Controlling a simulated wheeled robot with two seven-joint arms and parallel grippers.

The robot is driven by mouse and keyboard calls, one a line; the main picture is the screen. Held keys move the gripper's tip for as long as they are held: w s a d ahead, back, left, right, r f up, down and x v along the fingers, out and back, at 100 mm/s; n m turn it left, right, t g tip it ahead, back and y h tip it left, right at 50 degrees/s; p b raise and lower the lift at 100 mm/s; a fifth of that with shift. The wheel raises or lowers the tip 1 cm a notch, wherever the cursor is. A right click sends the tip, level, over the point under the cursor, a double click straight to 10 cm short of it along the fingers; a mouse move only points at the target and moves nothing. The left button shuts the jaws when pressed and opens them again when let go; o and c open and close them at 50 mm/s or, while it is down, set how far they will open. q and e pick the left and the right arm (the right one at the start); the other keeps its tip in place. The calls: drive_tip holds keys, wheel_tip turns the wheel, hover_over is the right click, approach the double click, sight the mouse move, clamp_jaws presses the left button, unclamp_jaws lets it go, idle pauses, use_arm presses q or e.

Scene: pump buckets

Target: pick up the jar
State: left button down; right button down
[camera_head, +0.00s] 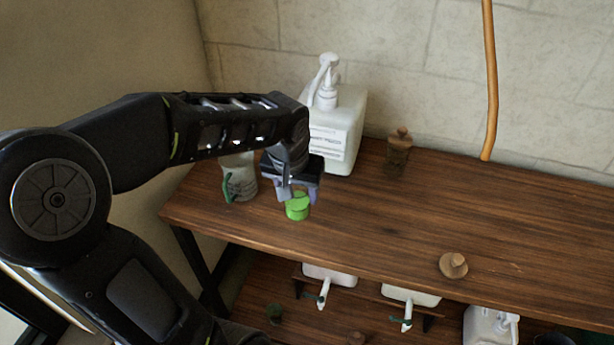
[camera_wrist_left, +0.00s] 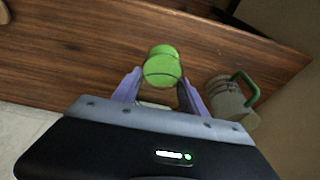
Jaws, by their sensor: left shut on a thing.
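A small jar with a bright green top (camera_head: 297,206) is at the table's left part, below my left gripper (camera_head: 298,192). In the left wrist view the green jar (camera_wrist_left: 162,68) sits between the two purple fingers of my left gripper (camera_wrist_left: 160,88). The fingers are shut on it. Its lower body is mostly hidden, and I cannot tell whether it touches the table. A brown jar with a knobbed lid (camera_head: 398,152) stands upright near the wall. My right gripper is not in view.
A grey mug with a green handle (camera_head: 241,180) stands left of my gripper, and shows in the wrist view (camera_wrist_left: 232,100). A white pump bottle (camera_head: 345,125) stands behind. A wooden lid (camera_head: 453,265) lies near the front edge. More pump bottles sit on the lower shelf. The table's right side is clear.

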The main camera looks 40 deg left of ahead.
use_arm(q)
drive_tip(key=s+d+b, duration=0.1)
drive_tip(key=s+d, duration=0.2)
drive_tip(key=s, duration=0.7)
drive_tip(key=shift+s+d, duration=0.15)
drive_tip(key=shift+d, duration=0.15)
drive_tip(key=w+d+m, duration=0.1)
drive_tip(key=w+d, duration=0.2)
drive_tip(key=w, duration=0.4)
drive_tip(key=w+d+m, duration=0.1)
drive_tip(key=w+d, duration=0.3)
drive_tip(key=w, duration=0.4)
drive_tip(key=w+d+f+m+h, duration=0.1)
drive_tip(key=w+d, duration=0.2)
drive_tip(key=w, duration=0.5)
drive_tip(key=shift+d+m, duration=0.3)
drive_tip(key=shift+m, duration=0.1)
drive_tip(key=shift+s+f, duration=0.1)
drive_tip(key=shift+s, duration=0.05)
